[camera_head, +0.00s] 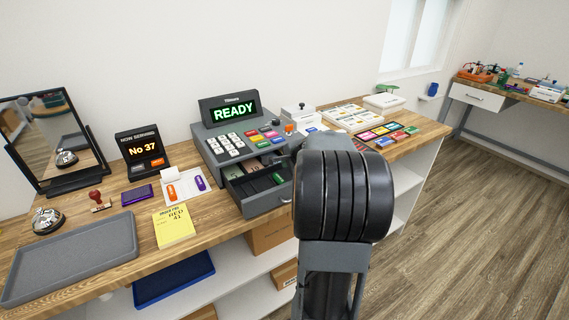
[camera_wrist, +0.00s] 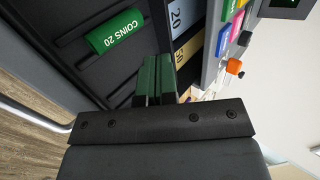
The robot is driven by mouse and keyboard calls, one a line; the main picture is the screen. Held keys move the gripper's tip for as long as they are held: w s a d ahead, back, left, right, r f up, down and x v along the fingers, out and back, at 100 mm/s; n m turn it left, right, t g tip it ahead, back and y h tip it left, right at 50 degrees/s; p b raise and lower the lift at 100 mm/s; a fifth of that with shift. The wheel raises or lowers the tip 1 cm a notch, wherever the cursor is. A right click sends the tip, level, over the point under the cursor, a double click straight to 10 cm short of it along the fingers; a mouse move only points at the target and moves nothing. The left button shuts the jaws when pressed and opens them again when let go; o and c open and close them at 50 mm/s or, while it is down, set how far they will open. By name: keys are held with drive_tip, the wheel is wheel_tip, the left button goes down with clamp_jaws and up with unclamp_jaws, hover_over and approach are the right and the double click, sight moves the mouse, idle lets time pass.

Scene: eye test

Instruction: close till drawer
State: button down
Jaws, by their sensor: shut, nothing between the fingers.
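The till (camera_head: 232,135) stands on the wooden counter, its display reading READY. Its drawer (camera_head: 262,203) is out toward the front, showing dark compartments with notes and a green coin roll (camera_head: 277,178). In the wrist view the drawer (camera_wrist: 45,25) fills the upper left, with the roll marked COINS 20 (camera_wrist: 116,31) and notes (camera_wrist: 181,18) marked 20 and 50. My gripper (camera_wrist: 157,62) has its green-padded fingers together, empty, over or in the drawer by the notes; contact cannot be told. In the head view my arm hides the fingers and the drawer's right end.
Left of the till are a yellow pad (camera_head: 173,227), a purple pad (camera_head: 137,195), a number display (camera_head: 142,152), a bell (camera_head: 47,221), a grey tray (camera_head: 75,258) and a mirror (camera_head: 55,140). Coloured cards (camera_head: 385,134) lie to the right. Open floor (camera_head: 480,230) is right of the counter.

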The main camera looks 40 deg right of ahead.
sight(276, 168)
drive_tip(key=x, duration=0.7)
drive_tip(key=shift+f, duration=0.15)
drive_tip(key=shift+w, duration=0.1)
